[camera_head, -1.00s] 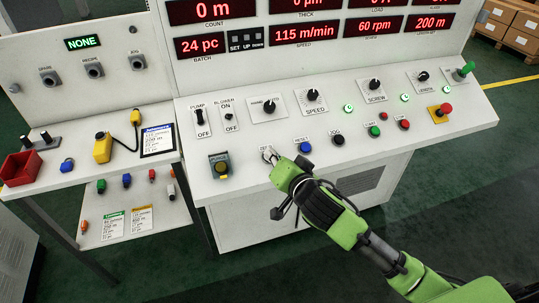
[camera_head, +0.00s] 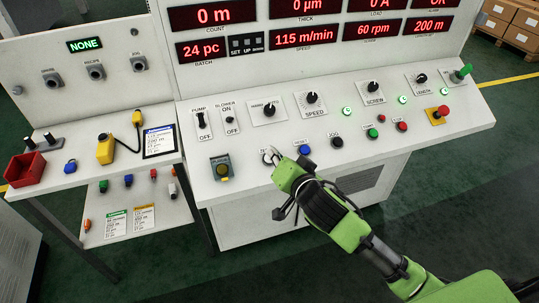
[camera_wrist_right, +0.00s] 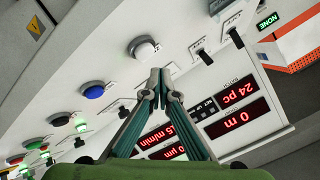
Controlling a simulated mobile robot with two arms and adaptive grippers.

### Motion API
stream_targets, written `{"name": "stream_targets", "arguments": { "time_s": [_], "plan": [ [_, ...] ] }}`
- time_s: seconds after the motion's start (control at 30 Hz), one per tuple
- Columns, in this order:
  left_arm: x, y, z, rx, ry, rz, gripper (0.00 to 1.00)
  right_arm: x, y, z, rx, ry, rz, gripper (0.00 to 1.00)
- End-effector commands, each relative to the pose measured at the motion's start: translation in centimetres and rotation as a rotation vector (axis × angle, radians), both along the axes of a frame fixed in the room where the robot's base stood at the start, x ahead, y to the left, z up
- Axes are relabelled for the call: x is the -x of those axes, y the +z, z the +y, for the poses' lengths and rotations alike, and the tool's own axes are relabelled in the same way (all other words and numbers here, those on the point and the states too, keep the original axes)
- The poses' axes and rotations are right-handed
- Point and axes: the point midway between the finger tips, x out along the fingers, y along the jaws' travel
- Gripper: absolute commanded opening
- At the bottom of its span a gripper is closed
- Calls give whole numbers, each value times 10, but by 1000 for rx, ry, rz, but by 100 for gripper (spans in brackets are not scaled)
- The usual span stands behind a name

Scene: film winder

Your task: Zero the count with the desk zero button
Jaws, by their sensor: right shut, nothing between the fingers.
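The white zero button (camera_wrist_right: 144,48) stands on the desk panel, in the wrist view just beyond my fingertips. My right gripper (camera_wrist_right: 160,76) is shut and empty, its tips close to the button; a gap shows between them in that view. In the head view, the right gripper (camera_head: 272,159) is over the button's place on the desk and mostly hides it. The count display (camera_head: 212,15) reads 0 m; it also shows upside down in the wrist view (camera_wrist_right: 235,116). My left gripper is not in view.
The blue reset button (camera_head: 304,150) and black jog button (camera_head: 337,142) are to the right of the gripper. Pump and blower switches (camera_head: 229,119) and a heater knob (camera_head: 269,109) stand behind.

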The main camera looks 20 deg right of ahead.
Motion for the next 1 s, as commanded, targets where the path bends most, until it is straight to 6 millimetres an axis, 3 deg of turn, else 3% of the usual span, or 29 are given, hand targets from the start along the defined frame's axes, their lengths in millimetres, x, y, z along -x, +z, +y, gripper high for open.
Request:
{"name": "stream_targets", "arguments": {
  "time_s": [0.03,0.33,1.0],
  "plan": [
    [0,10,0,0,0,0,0,3,10,0,-2,0,1,0],
    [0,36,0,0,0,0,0,16,35,0,-2,0,1,0],
    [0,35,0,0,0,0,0,17,35,0,-1,0,0,0]
  ]
}}
